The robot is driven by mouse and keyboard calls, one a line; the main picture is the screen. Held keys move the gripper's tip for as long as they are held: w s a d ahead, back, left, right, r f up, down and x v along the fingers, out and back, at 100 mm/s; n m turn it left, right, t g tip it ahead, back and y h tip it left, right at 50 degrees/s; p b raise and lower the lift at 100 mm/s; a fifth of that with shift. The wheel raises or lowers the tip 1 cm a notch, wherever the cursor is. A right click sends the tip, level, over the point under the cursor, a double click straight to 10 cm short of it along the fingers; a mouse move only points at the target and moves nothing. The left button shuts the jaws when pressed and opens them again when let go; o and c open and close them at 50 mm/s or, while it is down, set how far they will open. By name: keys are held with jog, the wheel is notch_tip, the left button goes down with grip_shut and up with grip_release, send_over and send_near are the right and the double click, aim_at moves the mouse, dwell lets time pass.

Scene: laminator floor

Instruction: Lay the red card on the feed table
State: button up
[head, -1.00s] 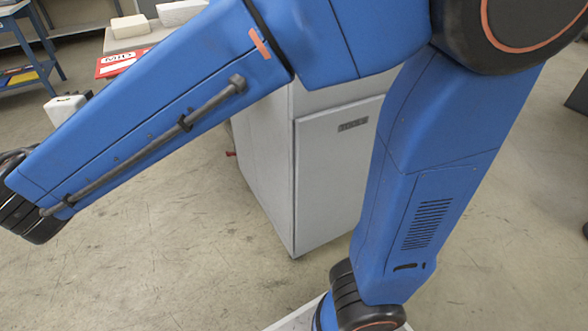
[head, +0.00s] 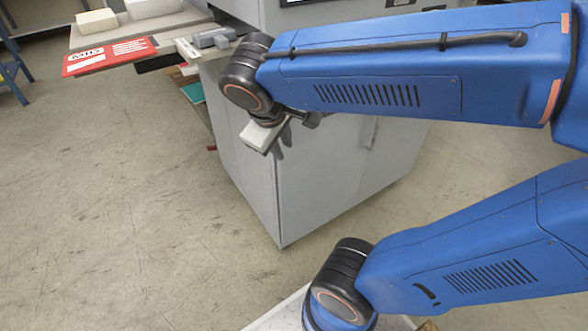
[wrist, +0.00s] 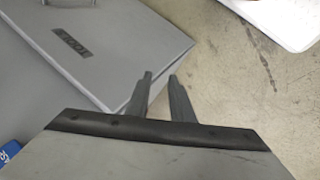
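The red card (head: 108,57), with white patches and black lettering, lies flat at the front edge of a grey table surface (head: 112,34) at the upper left of the head view. Part of it seems to overhang the edge. I cannot tell for sure whether this surface is the feed table. My gripper (head: 284,147) points down in front of the grey cabinet, to the right of and well apart from the card. In the wrist view its two fingers (wrist: 160,76) stand apart with nothing between them. The card is not in the wrist view.
The grey cabinet (head: 310,180) stands close behind my gripper; its labelled door (wrist: 110,45) shows in the wrist view. Cream blocks (head: 97,22) sit behind the card. A grey fitting (head: 212,38) lies to its right.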

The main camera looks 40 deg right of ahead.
jog(key=s+f+m+t+y, duration=0.1)
jog(key=s+f+m+y, duration=0.1)
jog(key=s+m+y, duration=0.2)
jog(key=shift+s+a+f, duration=0.3)
jog(key=shift+s+a, duration=0.05)
jog(key=shift+s, duration=0.6)
jog(key=shift+a, duration=0.1)
